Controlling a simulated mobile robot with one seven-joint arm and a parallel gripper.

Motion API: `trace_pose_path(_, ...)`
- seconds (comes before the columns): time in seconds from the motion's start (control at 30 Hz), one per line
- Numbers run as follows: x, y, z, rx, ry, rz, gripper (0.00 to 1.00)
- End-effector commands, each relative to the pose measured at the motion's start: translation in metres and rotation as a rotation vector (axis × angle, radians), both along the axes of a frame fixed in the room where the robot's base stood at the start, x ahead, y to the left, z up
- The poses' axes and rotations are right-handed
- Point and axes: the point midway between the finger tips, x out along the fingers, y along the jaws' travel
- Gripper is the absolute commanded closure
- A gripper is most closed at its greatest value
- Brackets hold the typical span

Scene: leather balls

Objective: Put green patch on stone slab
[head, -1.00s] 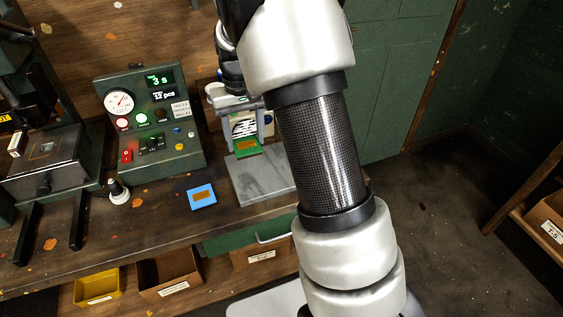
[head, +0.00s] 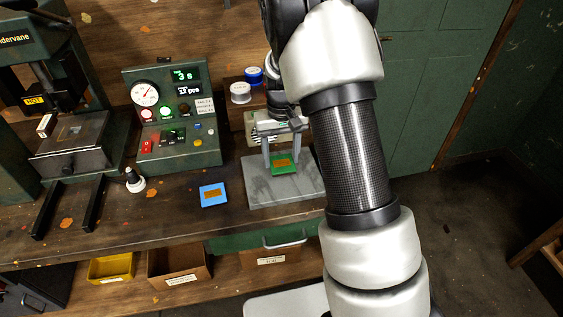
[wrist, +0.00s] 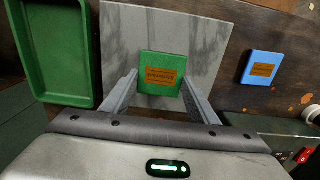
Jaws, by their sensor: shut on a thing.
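The green patch (head: 283,165), a green square with an orange-brown label, is between the fingers of my gripper (head: 282,158). In the wrist view the green patch (wrist: 161,73) sits between the two grey fingertips (wrist: 160,82), with the grey stone slab (wrist: 200,35) behind it. The stone slab (head: 262,191) lies on the workbench, and the patch is over its area in both views. I cannot tell whether the patch touches the slab or is held just above it. My gripper is shut on the patch.
A blue patch (head: 213,194) lies on the bench left of the slab. A green control box (head: 172,125) and a press (head: 70,140) stand further left. Spools (head: 241,92) stand behind. A green tray (wrist: 52,50) shows in the wrist view.

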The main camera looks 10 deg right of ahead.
Motion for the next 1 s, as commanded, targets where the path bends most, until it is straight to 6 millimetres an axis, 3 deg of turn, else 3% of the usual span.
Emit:
trace_pose_path(0.13, -0.001, 0.000, -0.022, 0.000, 0.003, -0.001, 0.68)
trace_pose_path(0.5, 0.000, 0.000, -0.028, 0.000, 0.001, -0.001, 0.68)
trace_pose_path(0.53, 0.000, 0.000, -0.028, 0.000, 0.001, -0.001, 0.44)
trace_pose_path(0.63, 0.000, 0.000, -0.027, 0.000, 0.001, 0.000, 0.27)
trace_pose_path(1.0, 0.000, 0.000, -0.020, 0.000, 0.000, 0.000, 0.27)
